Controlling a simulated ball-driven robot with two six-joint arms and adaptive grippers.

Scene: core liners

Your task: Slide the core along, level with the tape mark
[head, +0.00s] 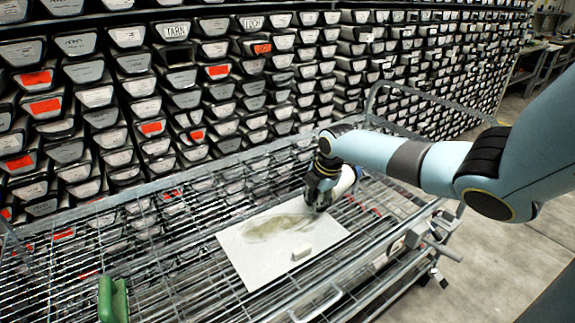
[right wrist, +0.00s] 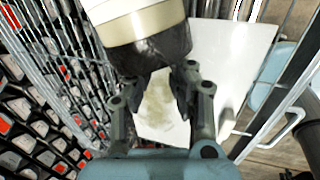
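My right gripper (head: 322,200) is low over the wire cart, pointing down at the far right corner of a pale board. A pale cylinder (head: 347,180), which looks like the core, shows just behind it. In the right wrist view a thick cylinder with a cream band (right wrist: 130,22) and a dark end (right wrist: 155,55) lies at the fingertips of my right gripper (right wrist: 158,88). The fingers are spread apart near the dark end; whether they grip it is unclear. I cannot make out a tape mark for certain; small red marks (head: 375,211) show on the cart. My left gripper is not in view.
The pale board (head: 250,262) lies on the wire cart (head: 170,235) with a greenish smear and a small white block (head: 301,253). A green object (head: 112,300) stands at the front left. Racks of core trays (head: 150,107) rise behind. Open floor (head: 500,260) is at right.

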